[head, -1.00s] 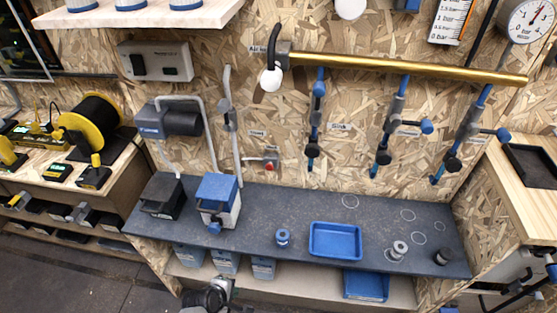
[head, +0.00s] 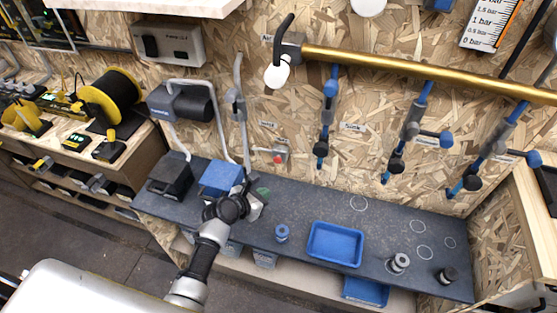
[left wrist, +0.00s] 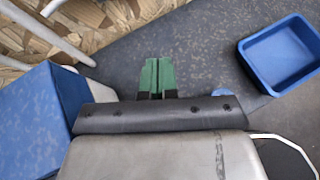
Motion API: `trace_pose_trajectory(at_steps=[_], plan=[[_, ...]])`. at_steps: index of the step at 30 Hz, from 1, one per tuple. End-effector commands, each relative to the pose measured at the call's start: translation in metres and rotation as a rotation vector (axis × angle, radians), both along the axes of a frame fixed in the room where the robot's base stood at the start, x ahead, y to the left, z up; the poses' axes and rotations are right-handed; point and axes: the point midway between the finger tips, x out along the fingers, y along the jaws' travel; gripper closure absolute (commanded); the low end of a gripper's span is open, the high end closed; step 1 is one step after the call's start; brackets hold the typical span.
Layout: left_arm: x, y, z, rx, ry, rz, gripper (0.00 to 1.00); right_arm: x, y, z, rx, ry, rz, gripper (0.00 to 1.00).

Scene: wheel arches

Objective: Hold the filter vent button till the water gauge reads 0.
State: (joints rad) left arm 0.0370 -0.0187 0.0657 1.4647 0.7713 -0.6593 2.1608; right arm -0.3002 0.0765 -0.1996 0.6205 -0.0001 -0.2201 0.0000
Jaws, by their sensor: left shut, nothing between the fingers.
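A small red button (head: 278,159) sits on a grey fitting on the chipboard wall, under a label too small to read. I cannot tell whether it is the filter vent button. A tall scale marked in bar (head: 487,25) hangs at the top right; its reading is unclear, and no gauge is readably marked as water. My left gripper (head: 263,192) is over the dark bench, right of the blue-topped box (head: 221,177) and below the red button, apart from it. Its green fingers (left wrist: 157,76) are together and empty in the left wrist view. My right gripper is not in view.
A blue tray (head: 335,244) and a small blue cylinder (head: 282,233) stand on the bench (head: 375,222). The blue box also shows close left in the wrist view (left wrist: 38,110). Grey pipes (head: 240,110) rise behind it. A brass pipe (head: 420,72) with blue valves crosses the wall.

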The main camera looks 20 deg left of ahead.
Motion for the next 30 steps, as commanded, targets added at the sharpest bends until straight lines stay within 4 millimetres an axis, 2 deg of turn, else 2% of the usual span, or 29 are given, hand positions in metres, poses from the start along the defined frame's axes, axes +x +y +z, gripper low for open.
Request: trace_pose_trajectory(at_steps=[8, 20, 24, 30], plan=[[0.007, 0.000, -0.003, 0.003, 0.000, -0.001, 1.00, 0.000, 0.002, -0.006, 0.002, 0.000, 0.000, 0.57], [0.060, -0.002, -0.005, 0.005, -0.002, -0.003, 1.00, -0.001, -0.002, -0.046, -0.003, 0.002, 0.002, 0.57], [0.075, -0.003, -0.002, 0.003, 0.000, -0.001, 1.00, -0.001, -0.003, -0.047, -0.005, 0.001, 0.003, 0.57], [0.086, -0.003, -0.001, 0.003, 0.001, -0.001, 1.00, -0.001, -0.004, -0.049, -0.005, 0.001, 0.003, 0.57]])
